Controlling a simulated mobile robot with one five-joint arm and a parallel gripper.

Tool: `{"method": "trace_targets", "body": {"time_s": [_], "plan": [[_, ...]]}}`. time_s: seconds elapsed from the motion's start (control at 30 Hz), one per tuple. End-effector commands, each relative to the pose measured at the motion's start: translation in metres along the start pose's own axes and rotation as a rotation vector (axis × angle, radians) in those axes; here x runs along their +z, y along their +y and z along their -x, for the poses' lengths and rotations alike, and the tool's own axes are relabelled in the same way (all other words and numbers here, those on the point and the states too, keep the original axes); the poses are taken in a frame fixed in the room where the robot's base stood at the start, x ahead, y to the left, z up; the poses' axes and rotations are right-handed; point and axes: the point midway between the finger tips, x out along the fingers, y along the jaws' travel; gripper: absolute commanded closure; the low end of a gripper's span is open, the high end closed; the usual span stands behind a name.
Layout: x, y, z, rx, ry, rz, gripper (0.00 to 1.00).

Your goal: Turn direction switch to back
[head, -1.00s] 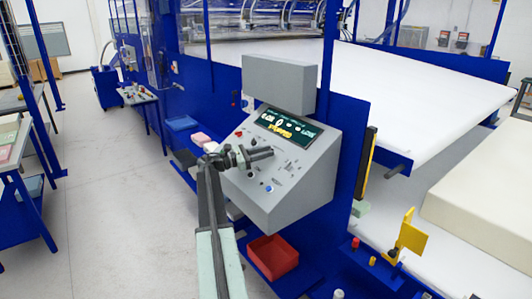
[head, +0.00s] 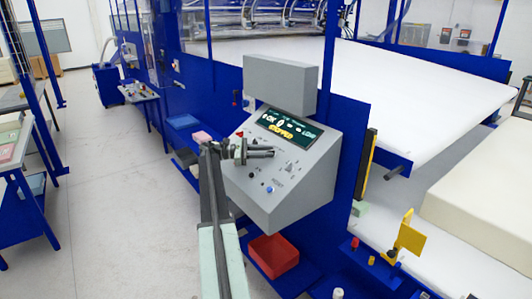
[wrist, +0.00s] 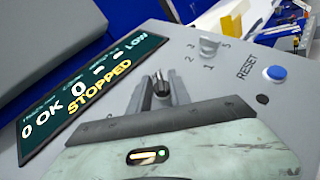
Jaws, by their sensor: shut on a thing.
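The grey sloped control panel (head: 301,203) stands in the middle of the head view. My gripper (head: 272,152) reaches over its face from the left, just below the display. In the wrist view my gripper (wrist: 161,80) is shut on a small dark switch knob (wrist: 161,88) that stands up from the panel, seemingly the direction switch. The knob's label and lower part are hidden by the fingers and gripper body, so its setting cannot be read. The green display (wrist: 85,85) reads STOPPED, with OK and LOW also legible.
A pale numbered dial (wrist: 209,47) and a blue RESET button (wrist: 275,73) sit to the right of my gripper. A grey box (head: 280,83) stands above the panel. A red bin (head: 273,255) lies below it. Open floor (head: 120,210) is on the left.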

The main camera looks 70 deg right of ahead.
Motion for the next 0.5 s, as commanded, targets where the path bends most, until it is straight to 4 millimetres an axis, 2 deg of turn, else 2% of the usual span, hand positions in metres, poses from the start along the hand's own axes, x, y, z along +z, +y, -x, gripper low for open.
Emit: {"method": "trace_targets", "body": {"time_s": [0.17,0.2,0.5], "plan": [[-0.0008,0.0008,0.0006,0.003,0.002,0.0,1.0],[-0.0008,0.0008,0.0006,0.003,0.003,0.0,0.71],[-0.0006,0.0001,0.0001,0.001,0.002,0.001,0.69]]}}
